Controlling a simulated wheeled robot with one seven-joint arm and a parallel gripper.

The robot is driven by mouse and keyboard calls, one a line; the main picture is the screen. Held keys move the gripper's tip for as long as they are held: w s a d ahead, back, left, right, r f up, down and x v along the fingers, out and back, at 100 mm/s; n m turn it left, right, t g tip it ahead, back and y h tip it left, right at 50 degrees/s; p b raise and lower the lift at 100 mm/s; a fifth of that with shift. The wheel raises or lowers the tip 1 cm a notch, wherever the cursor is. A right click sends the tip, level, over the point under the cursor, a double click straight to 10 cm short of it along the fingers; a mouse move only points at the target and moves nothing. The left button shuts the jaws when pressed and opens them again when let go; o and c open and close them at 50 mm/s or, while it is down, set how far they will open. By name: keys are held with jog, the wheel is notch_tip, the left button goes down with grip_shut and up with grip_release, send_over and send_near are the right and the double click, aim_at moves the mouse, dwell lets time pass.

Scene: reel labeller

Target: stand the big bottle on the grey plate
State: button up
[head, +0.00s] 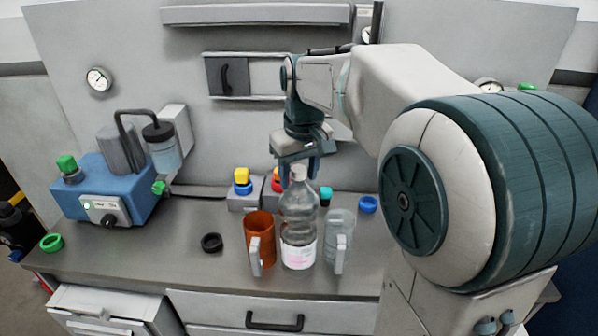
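The big bottle (298,222) is clear plastic with a white and pink label. It stands upright on the grey worktop, between an orange mug (261,228) and a clear mug (337,232). My gripper (300,170) points down at the height of the bottle's neck, overlapping its top in the picture. Its blue-grey fingers show by the cap, but whether they touch it or are closed on it cannot be told. I cannot make out a separate grey plate against the grey worktop.
A blue machine (128,190) with a bottle-like cylinder stands at the left. Button boxes with a yellow-blue button (242,183) and a red one are behind the mugs. A black ring (212,243), a green ring (51,242) and a blue ring (368,204) lie on the worktop (150,252).

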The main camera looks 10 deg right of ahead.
notch_tip(320, 180, up, 12)
jog(key=s, duration=0.1)
jog(key=s+f+m+t, duration=0.1)
jog(key=s+f+m, duration=0.1)
jog(key=s+f, duration=1.5)
notch_tip(320, 180, down, 2)
jog(key=shift+s+d+f+m+t, duration=0.1)
jog(key=shift+s+d+m+t, duration=0.1)
jog(key=shift+d+m+t, duration=0.15)
jog(key=c, duration=0.3)
jog(key=shift+d, duration=0.25)
